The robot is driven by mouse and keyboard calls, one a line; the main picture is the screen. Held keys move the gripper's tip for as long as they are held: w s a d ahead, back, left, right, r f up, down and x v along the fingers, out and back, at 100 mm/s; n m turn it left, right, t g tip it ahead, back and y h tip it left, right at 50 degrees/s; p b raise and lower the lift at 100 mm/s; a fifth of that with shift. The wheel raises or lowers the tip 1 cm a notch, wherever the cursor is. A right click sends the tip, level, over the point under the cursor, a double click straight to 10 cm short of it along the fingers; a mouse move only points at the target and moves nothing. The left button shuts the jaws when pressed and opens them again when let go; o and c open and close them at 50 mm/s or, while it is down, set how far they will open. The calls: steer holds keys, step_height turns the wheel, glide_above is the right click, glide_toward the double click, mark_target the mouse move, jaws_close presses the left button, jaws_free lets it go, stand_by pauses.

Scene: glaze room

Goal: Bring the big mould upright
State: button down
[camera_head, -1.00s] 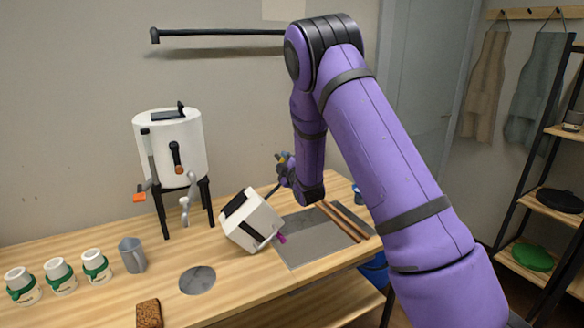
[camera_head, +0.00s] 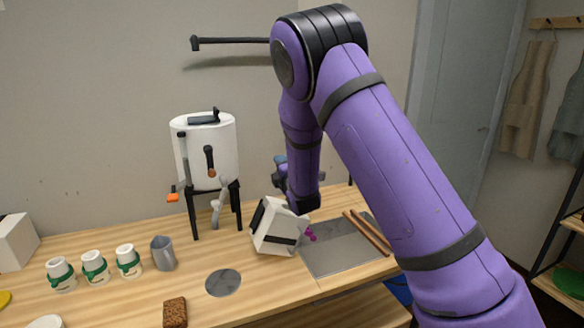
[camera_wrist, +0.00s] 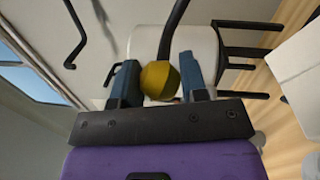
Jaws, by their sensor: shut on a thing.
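The big mould (camera_head: 285,222), a white block with dark straps, stands tilted on the bench beside a grey plate. Its white side also shows at the right edge of the wrist view (camera_wrist: 303,58). My gripper (camera_head: 281,162) is above the mould. In the wrist view its two blue-grey fingers are shut on a yellow ball knob (camera_wrist: 159,80) at the end of a dark rod (camera_wrist: 174,28). The rod's far end is out of the wrist view, and my gripper hides the knob in the head view.
A white tank (camera_head: 204,150) on black legs stands left of the mould. A grey jug (camera_head: 163,254), several green-banded jars (camera_head: 95,268), a round grey disc (camera_head: 223,283) and a brown sponge (camera_head: 175,312) lie left and in front. Wooden rods (camera_head: 367,232) lie on the grey plate (camera_head: 335,262).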

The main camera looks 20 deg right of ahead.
steer(key=a+f+n+y, duration=0.1)
steer(key=a+n, duration=0.4)
steer(key=a, duration=0.5)
steer(key=shift+s+a+f+n, duration=0.2)
steer(key=shift+a+f+n, duration=0.2)
steer(key=shift+f, duration=0.25)
steer(key=shift+a, duration=0.1)
steer(key=c, duration=0.7)
jaws_free()
steer(key=shift+a+f, duration=0.1)
steer(key=shift+o, duration=0.2)
steer(key=s+d+f, duration=0.1)
steer(key=s, duration=0.9)
steer(key=shift+s, duration=0.35)
